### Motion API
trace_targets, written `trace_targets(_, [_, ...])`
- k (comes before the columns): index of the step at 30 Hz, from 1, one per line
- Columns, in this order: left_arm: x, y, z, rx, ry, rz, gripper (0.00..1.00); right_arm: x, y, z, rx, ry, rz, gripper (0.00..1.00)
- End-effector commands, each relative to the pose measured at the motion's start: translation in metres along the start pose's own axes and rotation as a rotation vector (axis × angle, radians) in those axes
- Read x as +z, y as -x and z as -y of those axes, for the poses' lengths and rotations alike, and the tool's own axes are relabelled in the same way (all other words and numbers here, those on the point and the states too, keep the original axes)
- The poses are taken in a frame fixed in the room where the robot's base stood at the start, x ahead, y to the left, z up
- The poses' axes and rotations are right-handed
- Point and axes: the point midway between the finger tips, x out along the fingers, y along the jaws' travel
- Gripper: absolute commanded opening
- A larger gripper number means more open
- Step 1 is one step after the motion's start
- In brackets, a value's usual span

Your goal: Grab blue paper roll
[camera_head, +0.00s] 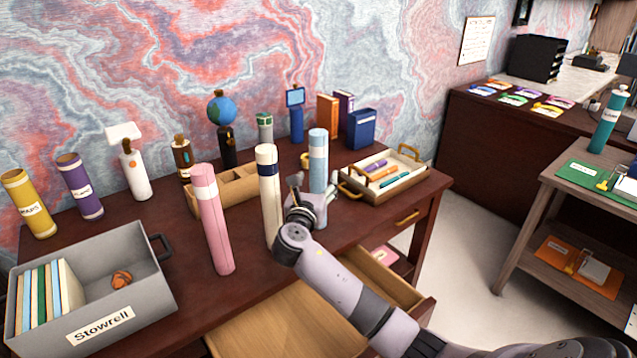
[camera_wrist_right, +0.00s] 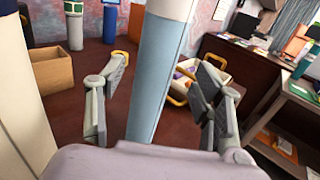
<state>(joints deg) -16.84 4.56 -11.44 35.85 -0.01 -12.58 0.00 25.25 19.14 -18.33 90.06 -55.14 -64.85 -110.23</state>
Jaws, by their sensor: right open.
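The light blue paper roll (camera_head: 318,152) stands upright on the dark desk, with a pale top band. In the wrist view the same roll (camera_wrist_right: 158,75) rises between the two spread fingers of my right gripper (camera_wrist_right: 162,88). The right gripper (camera_head: 314,192) is open at the roll's near side in the head view, with visible gaps between fingers and roll. Its palm hides part of the roll's lower end. My left gripper is not in view.
A cream roll with a navy band (camera_head: 268,195) stands close left of my right gripper, and a pink roll (camera_head: 213,225) farther left. A tray with handles (camera_head: 408,178) lies right of the blue roll. A wooden drawer (camera_head: 290,325) is open below the desk edge.

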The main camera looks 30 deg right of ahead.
Motion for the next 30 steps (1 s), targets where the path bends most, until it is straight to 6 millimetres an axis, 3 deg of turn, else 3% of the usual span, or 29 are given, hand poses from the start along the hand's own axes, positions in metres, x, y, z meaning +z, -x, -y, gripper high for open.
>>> trace_targets(9, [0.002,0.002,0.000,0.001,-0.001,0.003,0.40,-0.005,-0.043,-0.003,-0.002,0.001,0.001,0.61])
trace_targets(18, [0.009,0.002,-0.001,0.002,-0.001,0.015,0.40,-0.005,-0.048,-0.003,0.000,-0.001,0.001,0.61])
trace_targets(30, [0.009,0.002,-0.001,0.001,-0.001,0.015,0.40,-0.005,-0.047,-0.004,0.000,0.000,0.000,0.34])
